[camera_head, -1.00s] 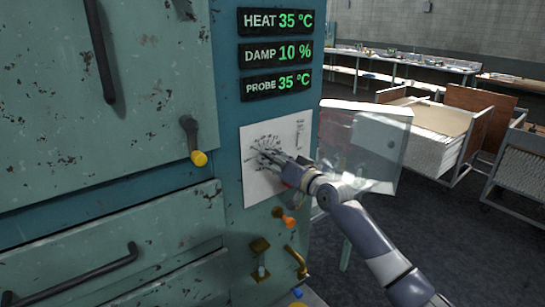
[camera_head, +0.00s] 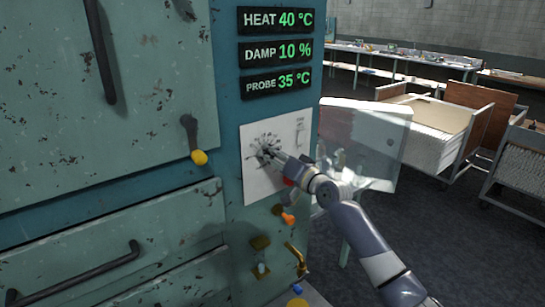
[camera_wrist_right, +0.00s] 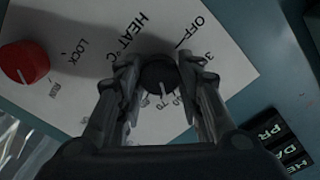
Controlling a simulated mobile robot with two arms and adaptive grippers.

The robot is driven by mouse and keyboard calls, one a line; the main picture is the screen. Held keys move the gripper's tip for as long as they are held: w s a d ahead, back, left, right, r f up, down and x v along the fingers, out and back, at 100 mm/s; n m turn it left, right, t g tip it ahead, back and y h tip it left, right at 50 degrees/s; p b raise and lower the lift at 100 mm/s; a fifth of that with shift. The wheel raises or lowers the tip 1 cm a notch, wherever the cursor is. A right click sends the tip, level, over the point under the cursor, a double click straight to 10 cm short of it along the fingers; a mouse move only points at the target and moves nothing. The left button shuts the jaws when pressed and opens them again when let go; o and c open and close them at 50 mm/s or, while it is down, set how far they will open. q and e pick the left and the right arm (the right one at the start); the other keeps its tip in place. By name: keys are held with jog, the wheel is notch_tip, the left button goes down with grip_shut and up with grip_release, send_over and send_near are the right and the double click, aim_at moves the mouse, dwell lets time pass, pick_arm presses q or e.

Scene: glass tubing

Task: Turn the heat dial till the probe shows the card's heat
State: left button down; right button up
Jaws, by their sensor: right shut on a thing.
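The black heat dial (camera_wrist_right: 158,76) sits on a white plate marked "HEAT °C" (camera_wrist_right: 100,82). My right gripper (camera_wrist_right: 165,66) is shut on the dial, with one finger on each side. The heat display (camera_head: 278,19) reads 40 °C. The probe display (camera_head: 277,83) reads 35 °C. I cannot make out a card with a heat on it. My left gripper is not in view.
The damp display (camera_head: 276,52) reads 10 %. A red knob (camera_wrist_right: 24,63) is beside the word "LOCK". A clear cover (camera_head: 350,140) stands out right of the plate. An orange-ended lever (camera_head: 288,218) and brass fittings are below. Carts (camera_head: 440,120) stand at right.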

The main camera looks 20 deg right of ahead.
jog(key=o, duration=1.1)
jog(key=shift+c, duration=0.2)
jog(key=v, duration=1.2)
